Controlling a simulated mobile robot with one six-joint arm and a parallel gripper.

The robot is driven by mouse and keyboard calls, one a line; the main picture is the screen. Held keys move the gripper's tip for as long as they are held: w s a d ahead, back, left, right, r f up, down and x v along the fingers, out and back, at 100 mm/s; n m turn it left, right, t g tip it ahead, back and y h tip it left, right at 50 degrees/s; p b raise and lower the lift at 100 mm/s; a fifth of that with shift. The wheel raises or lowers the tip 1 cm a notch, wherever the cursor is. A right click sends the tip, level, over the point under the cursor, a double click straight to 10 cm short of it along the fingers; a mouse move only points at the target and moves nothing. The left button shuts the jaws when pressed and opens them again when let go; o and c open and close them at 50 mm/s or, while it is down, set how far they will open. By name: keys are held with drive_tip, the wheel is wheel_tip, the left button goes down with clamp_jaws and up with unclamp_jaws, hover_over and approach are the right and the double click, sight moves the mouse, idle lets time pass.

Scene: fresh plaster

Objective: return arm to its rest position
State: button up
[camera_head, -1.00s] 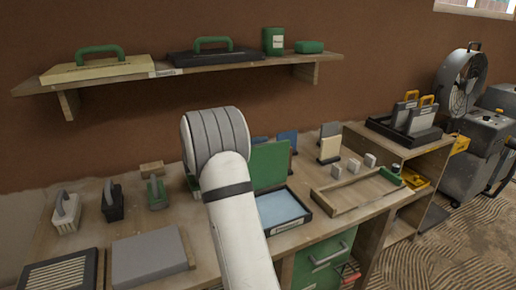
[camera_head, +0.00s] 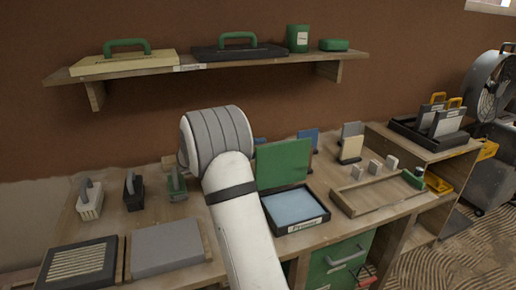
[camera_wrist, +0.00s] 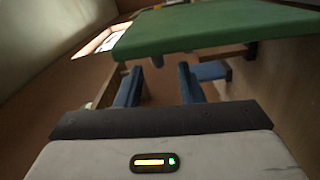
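My white arm (camera_head: 238,215) rises from the bottom middle of the head view, with a grey ribbed joint at its top. My gripper is hidden behind the arm there. In the wrist view my gripper (camera_wrist: 158,78) shows two blue fingers held apart, with nothing seen between them. A flat green panel (camera_wrist: 215,27) spans the top of the wrist view, beyond the fingers; whether it touches them I cannot tell.
The workbench (camera_head: 145,222) carries several trowels at left, a grey slab (camera_head: 167,249), an upright green board (camera_head: 284,163), a blue-filled tray (camera_head: 293,207) and a wooden tray (camera_head: 382,192). A loaded shelf (camera_head: 205,68) hangs above. A fan (camera_head: 490,88) stands at right.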

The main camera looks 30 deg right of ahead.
drive_tip(key=a+n+t+y+p, duration=0.15)
drive_tip(key=a+y, duration=0.25)
drive_tip(key=a, duration=0.4)
drive_tip(key=s+a+r+n+t+y+p, duration=0.1)
drive_tip(key=s+a+y+p, duration=0.3)
drive_tip(key=s+a, duration=0.6)
drive_tip(key=s+a+r+n+t+y+p, duration=0.2)
drive_tip(key=s+a+y, duration=0.7)
drive_tip(key=s, duration=0.7)
drive_tip(key=shift+s+a+r+t+p, duration=0.35)
drive_tip(key=shift+a+r+t+p, duration=0.25)
drive_tip(key=shift+t+p, duration=0.65)
